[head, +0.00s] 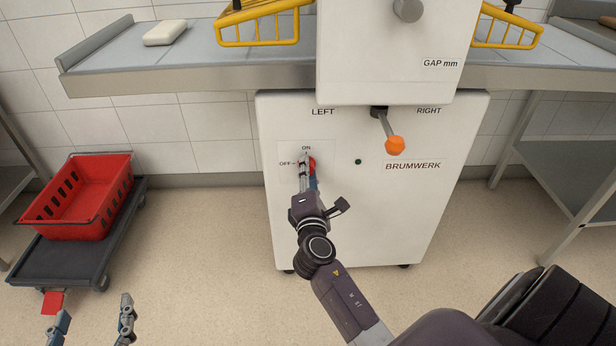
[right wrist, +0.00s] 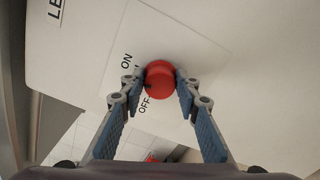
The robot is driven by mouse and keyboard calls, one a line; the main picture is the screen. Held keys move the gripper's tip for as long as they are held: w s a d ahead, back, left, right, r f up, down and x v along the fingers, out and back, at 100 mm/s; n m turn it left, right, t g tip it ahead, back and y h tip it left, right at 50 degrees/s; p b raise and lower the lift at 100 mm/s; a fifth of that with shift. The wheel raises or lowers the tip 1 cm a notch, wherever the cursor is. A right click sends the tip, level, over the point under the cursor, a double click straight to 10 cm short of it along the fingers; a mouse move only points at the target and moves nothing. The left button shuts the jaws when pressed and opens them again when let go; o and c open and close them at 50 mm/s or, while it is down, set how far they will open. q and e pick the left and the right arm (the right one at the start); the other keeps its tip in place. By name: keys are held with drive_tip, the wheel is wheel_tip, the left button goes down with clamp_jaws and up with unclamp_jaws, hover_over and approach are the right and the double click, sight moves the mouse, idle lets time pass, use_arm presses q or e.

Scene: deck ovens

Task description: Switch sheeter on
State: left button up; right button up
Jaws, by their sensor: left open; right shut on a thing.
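The sheeter (head: 440,215) is a white cabinet with a BRUMWERK label. Its red rotary switch knob (head: 312,163) sits on a plate marked ON at the top and OFF at the left. My right gripper (head: 307,165) reaches up to the knob, partly covering it. In the right wrist view its two fingers close on opposite sides of the red knob (right wrist: 160,80). A small dark mark shows on the knob's edge, on the side of the word OFF. My left gripper (head: 91,318) is open and empty at the bottom left, low over the floor, far from the sheeter.
An orange-tipped lever (head: 395,145) sticks out between LEFT and RIGHT. A small dark green round light (head: 358,162) is right of the switch. A red crate (head: 78,200) stands on a dark trolley (head: 85,255) at left. The sheeter's table (head: 170,82) carries a pale dough block (head: 165,33).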

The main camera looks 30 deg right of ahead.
use_arm(q)
wheel_tip(320, 180, up, 13)
drive_tip(key=d+t+h+b, duration=0.1)
drive_tip(key=t+h+b, duration=0.1)
drive_tip(key=t, duration=0.4)
drive_tip(key=shift+s+d+t, duration=0.25)
drive_tip(key=shift+s+t, duration=0.05)
drive_tip(key=shift+s, duration=0.1)
use_arm(e)
drive_tip(key=shift+f+m, duration=0.15)
drive_tip(key=shift+m, duration=2.35)
drive_tip(key=o, duration=1.1)
drive_tip(key=shift+o, duration=0.2)
drive_tip(key=v, duration=0.7)
drive_tip(key=shift+s+a, duration=0.15)
drive_tip(key=shift+s, duration=0.1)
